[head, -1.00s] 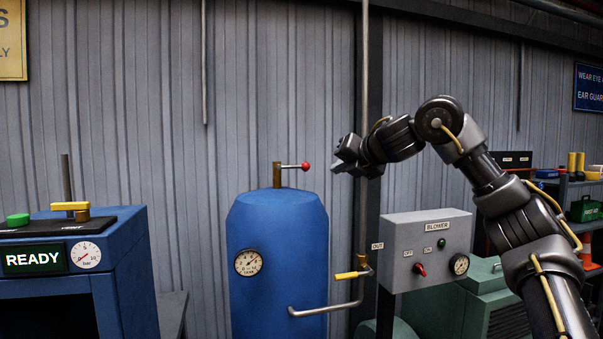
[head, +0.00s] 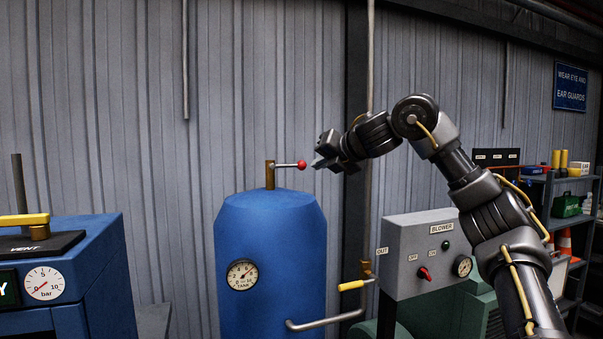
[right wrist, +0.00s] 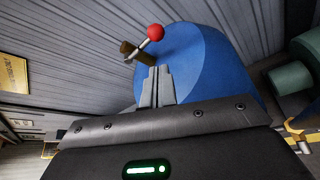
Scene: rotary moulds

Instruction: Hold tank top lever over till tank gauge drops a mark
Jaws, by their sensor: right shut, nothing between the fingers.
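The blue tank (head: 268,240) stands mid-view in the head view, with a brass stem on top. From the stem a short metal lever with a red ball end (head: 302,165) points right, level. The tank gauge (head: 242,274) is a round white dial on the tank's front; its needle points up and to the right. My right gripper (head: 318,163) is shut and empty, just right of the red ball, seemingly apart from it. In the right wrist view the shut fingers (right wrist: 157,85) point toward the tank top, with the red ball (right wrist: 156,32) beyond their tips. My left gripper is not in view.
A grey blower box (head: 425,250) with a red switch stands right of the tank. A yellow-handled valve (head: 352,285) sits on the pipe between them. A blue machine (head: 90,280) with a bar gauge and yellow handle stands left. Space above the tank is free.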

